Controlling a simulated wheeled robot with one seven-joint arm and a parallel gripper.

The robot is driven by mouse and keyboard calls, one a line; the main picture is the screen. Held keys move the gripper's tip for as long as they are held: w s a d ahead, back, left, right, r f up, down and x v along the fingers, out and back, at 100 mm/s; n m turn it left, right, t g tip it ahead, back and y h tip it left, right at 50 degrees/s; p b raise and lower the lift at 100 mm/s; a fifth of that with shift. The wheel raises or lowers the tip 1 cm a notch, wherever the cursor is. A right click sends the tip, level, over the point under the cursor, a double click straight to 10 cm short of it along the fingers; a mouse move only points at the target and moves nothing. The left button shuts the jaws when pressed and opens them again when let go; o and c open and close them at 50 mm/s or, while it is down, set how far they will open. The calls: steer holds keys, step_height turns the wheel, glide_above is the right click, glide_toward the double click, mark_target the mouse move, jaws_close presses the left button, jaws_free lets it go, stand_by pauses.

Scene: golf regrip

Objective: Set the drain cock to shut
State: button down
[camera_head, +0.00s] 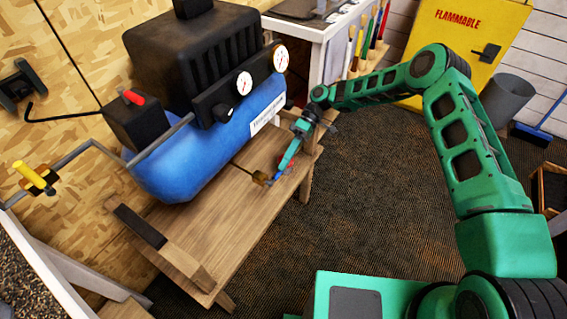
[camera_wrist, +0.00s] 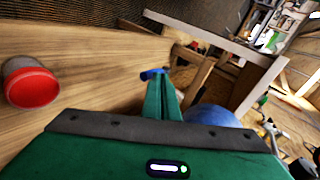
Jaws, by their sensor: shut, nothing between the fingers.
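The drain cock's brass body (camera_head: 261,178) sits at the end of a thin dark pipe, low over the wooden bench beside the blue compressor tank (camera_head: 200,150). Its small blue lever (camera_head: 274,182) sticks out to the right of the body. In the wrist view the blue lever (camera_wrist: 152,73) shows just beyond my fingertips; the brass body is hidden there. My gripper (camera_head: 280,174) points down at the lever with its fingers together and empty. In the wrist view the fingers (camera_wrist: 162,82) are also closed. I cannot tell whether they touch the lever.
A yellow-handled valve (camera_head: 35,177) is on a pipe at the left. A red knob (camera_head: 133,97) tops the black box on the compressor. A red-topped round object (camera_wrist: 32,88) is at the wrist view's left. The bench's front (camera_head: 205,240) has bare wood.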

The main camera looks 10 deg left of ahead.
steer(key=v, duration=1.1)
steer(key=s+d+r+m+t+h, duration=0.2)
steer(key=s+d+r+m, duration=0.15)
steer(key=d+r, duration=0.65)
steer(key=s+d+r+m+t+h, duration=0.25)
steer(key=d+r+m, duration=0.25)
steer(key=d+r, duration=0.6)
steer(key=s+d+r+m+t, duration=0.2)
steer(key=s+d+r+m, duration=0.15)
steer(key=s+d, duration=0.55)
steer(key=s+d+r+m+t, duration=0.1)
steer(key=s+d+r+m, duration=0.25)
steer(key=s+d, duration=0.6)
steer(key=s+d+f+m+t, duration=0.1)
steer(key=s+d+m, duration=0.1)
steer(key=s, duration=0.5)
steer(key=s+d+f+m+t, duration=0.1)
steer(key=s+d+m, duration=0.2)
steer(key=s, duration=0.5)
steer(key=shift+d+f+h, duration=0.2)
steer(key=shift+h, duration=0.15)
